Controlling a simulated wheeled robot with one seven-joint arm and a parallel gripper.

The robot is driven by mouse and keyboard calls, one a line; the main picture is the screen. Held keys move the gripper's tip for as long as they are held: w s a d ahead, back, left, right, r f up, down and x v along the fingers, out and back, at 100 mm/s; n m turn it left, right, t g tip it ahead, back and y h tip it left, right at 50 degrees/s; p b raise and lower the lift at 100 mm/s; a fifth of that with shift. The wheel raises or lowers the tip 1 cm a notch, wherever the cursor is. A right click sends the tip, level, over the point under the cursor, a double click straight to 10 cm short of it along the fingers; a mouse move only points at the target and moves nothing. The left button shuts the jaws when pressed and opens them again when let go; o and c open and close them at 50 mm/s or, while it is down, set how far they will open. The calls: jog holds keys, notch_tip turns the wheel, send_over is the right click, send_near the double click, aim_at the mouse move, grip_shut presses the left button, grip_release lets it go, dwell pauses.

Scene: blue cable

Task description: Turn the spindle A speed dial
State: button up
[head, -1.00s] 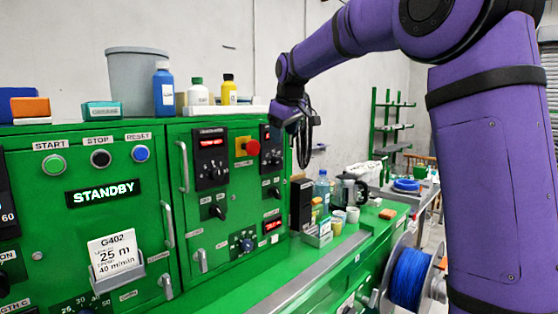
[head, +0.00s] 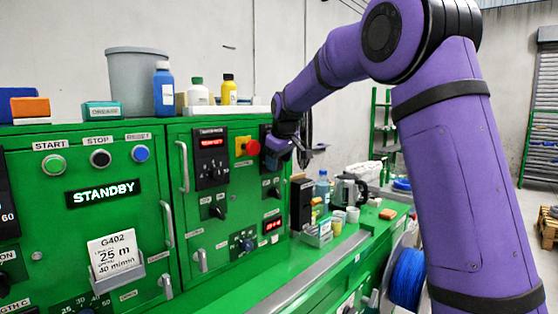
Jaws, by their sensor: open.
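The green control cabinet (head: 225,290) carries several dials, and their small labels are too small to read, so I cannot tell which one is the spindle A speed dial. A round dial with a scale (head: 247,245) sits low on the right panel. Black knobs sit under the left display (head: 217,211) and under the right display (head: 274,192). My gripper (head: 285,154) is at the right panel's upper right, in front of the right display, partly hiding it. It is open and appears empty, above the right black knob.
A red emergency button (head: 252,147) on a yellow plate is just left of my gripper. Door handles (head: 183,173) stick out from the panels. Bottles, cups and a kettle (head: 350,190) stand on the bench at right. A blue cable spool (head: 407,280) is lower right.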

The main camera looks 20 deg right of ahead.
jog(key=c, duration=0.9)
jog(key=g+y, duration=0.1)
jog(key=y, duration=0.1)
jog(key=m+g+y, duration=0.1)
jog(key=y, duration=0.2)
jog(key=d+m+g+y, duration=0.1)
jog(key=y, duration=0.2)
jog(key=shift+w+f, duration=0.1)
jog(key=shift+w, duration=0.05)
jog(key=y, duration=0.2)
jog(key=m+g+y, duration=0.1)
jog(key=y, duration=0.1)
jog(key=shift+d+f+g+y, duration=0.1)
jog(key=shift+f+g+y, duration=0.05)
jog(key=shift+g+y, duration=0.2)
jog(key=shift+f+m+y, duration=0.15)
jog(key=shift+m+y, duration=0.35)
jog(key=shift+y, duration=0.95)
jog(key=shift+g, duration=0.25)
